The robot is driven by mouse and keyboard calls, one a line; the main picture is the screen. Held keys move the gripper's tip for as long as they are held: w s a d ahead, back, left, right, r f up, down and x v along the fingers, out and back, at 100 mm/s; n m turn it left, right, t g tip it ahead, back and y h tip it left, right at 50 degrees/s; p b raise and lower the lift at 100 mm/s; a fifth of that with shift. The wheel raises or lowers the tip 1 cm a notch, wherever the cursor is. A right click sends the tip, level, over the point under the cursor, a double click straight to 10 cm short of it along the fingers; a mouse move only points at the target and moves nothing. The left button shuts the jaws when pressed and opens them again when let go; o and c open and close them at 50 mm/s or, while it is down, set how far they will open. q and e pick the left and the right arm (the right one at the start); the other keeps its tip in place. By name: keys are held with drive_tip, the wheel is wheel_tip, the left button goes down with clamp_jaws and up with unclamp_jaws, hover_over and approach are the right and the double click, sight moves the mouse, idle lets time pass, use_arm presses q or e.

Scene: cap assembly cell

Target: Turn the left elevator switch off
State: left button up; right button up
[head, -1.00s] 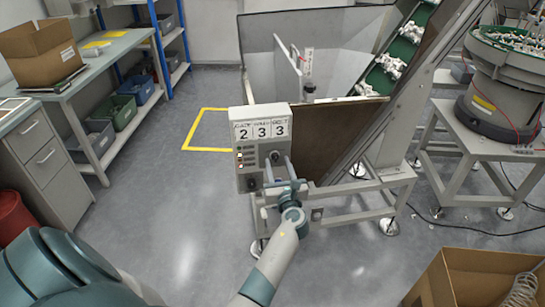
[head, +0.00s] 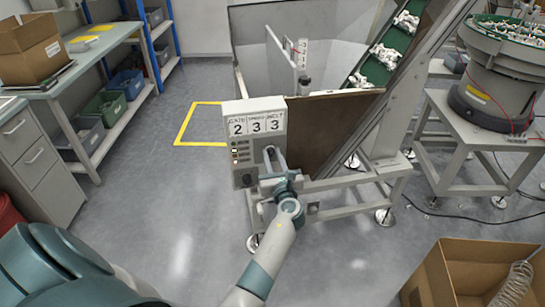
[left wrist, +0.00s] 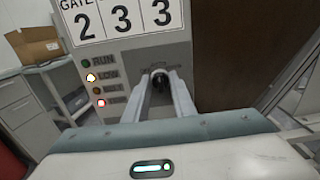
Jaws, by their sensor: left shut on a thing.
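The grey elevator control box (head: 240,165) stands at the front of the elevator frame, under a sign reading 2, 3, 3. My left gripper (head: 271,153) is at its front face. In the left wrist view my left gripper (left wrist: 160,82) has its two fingers on either side of a dark round switch knob (left wrist: 159,81), shut on it. The fingers hide part of the knob, so its turned position cannot be told. Beside it, the white LOW lamp (left wrist: 91,77) and a red lamp (left wrist: 101,103) below glow; the RUN lamp looks dark. My right gripper is not in view.
The inclined conveyor (head: 385,60) with white parts rises behind the box. A bowl feeder (head: 495,85) stands at the right. A cardboard box (head: 465,262) is at the lower right. A workbench (head: 95,60) stands at the left, with open floor before it.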

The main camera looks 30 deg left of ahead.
use_arm(q)
drive_tip(key=shift+f+n+b, duration=0.1)
drive_tip(key=shift+n+b, duration=0.25)
drive_tip(key=shift+n, duration=0.65)
drive_tip(key=n+b, duration=0.2)
drive_tip(key=n, duration=0.1)
drive_tip(key=shift+s+f+n+b, duration=0.1)
drive_tip(key=shift+n+b, duration=0.2)
drive_tip(key=shift+n, duration=0.1)
drive_tip(key=shift+a+n+b, duration=0.1)
drive_tip(key=shift+n+b, duration=0.45)
drive_tip(key=shift+n, duration=1.05)
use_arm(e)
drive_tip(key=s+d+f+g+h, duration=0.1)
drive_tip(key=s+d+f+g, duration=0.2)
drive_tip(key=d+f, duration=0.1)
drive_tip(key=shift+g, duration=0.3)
use_arm(q)
drive_tip(key=o, duration=1)
